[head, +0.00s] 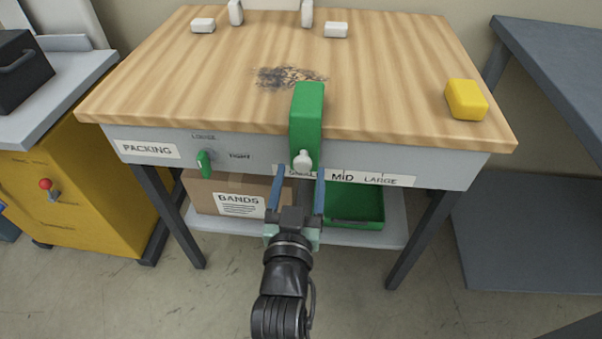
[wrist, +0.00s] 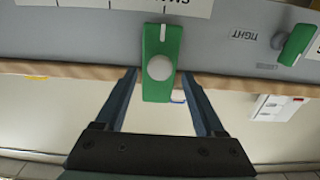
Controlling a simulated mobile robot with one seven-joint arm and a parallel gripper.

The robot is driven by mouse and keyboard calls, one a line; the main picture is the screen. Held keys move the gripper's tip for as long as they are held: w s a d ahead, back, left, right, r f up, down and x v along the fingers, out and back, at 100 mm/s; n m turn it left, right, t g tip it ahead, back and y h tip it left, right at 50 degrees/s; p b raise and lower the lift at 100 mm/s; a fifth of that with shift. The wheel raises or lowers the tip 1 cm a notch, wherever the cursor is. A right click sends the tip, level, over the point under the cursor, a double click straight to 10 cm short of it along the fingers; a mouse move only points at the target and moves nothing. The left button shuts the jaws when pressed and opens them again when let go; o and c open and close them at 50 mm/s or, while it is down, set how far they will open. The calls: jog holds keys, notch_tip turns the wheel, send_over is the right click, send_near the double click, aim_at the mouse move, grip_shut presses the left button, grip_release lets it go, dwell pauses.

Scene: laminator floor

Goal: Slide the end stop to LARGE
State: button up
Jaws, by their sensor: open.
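The end stop is a green block (head: 307,105) over the bench's front edge, with a white knob (head: 302,160) low on its front. It stands at the SMALL end of the label strip (head: 366,180), partly covering that word; MID and LARGE lie to its right. The wrist view shows the green stop (wrist: 157,94) and its round knob (wrist: 159,67) with the scene inverted. My gripper (head: 299,176) is open in front of the stop, blue fingers to either side of the knob. In the wrist view my gripper (wrist: 158,76) shows gaps beside the stop; contact is not visible.
A green lever (head: 204,162) by LOOSE and TIGHT is left of the stop. Below, a BANDS box (head: 238,200) and a green tray (head: 355,217) sit on a shelf. A yellow block (head: 466,100) lies at the benchtop's right. The front edge right of the stop looks clear.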

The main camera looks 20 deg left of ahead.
jog(key=shift+x, duration=0.8)
grip_shut()
dwell(1.0)
